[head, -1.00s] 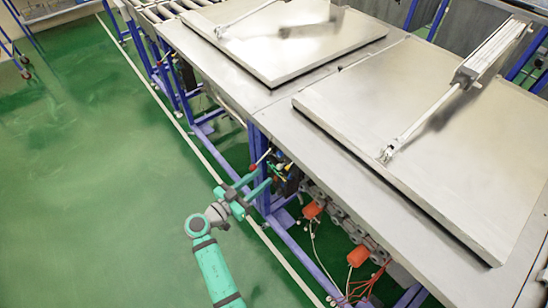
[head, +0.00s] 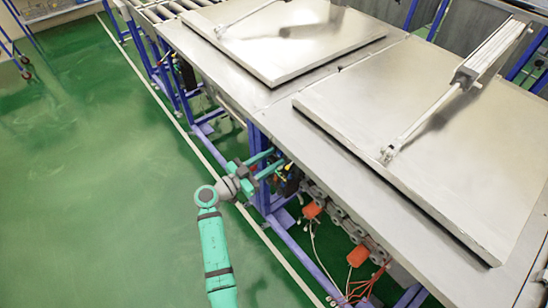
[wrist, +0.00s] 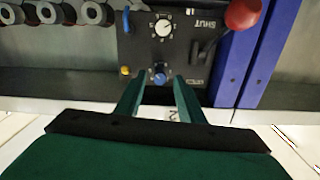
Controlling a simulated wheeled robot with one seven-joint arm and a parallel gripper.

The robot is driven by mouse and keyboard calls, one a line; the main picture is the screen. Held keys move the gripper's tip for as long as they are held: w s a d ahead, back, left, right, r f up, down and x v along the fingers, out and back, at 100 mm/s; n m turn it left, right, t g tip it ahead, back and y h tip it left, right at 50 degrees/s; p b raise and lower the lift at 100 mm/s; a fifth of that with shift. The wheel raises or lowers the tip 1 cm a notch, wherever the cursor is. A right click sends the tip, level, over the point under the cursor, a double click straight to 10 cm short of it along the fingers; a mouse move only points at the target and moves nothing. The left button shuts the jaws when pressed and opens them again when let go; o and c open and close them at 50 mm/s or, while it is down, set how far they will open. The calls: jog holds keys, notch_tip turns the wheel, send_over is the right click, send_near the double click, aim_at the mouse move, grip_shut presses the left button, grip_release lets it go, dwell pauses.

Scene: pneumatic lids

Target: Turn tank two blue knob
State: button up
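The blue knob (wrist: 160,73) sits low on a black control panel (wrist: 190,72) in the wrist view. My gripper (wrist: 159,84) is open, with one green finger on each side of the knob's lower end. I cannot tell whether the fingers touch it. In the head view my gripper (head: 275,162) reaches the panel area under the table edge. The blue knob is not discernible there.
A white dial (wrist: 162,27) is above the blue knob. A yellow knob (wrist: 125,71) is to its left, and a red knob (wrist: 243,14) is at upper right beside a blue post (wrist: 252,60). Metal lids (head: 420,130) cover the table.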

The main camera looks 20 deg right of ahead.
jog(key=shift+w+d, duration=0.25)
jog(key=shift+d, duration=0.35)
grip_shut()
jog(key=shift+n, duration=0.3)
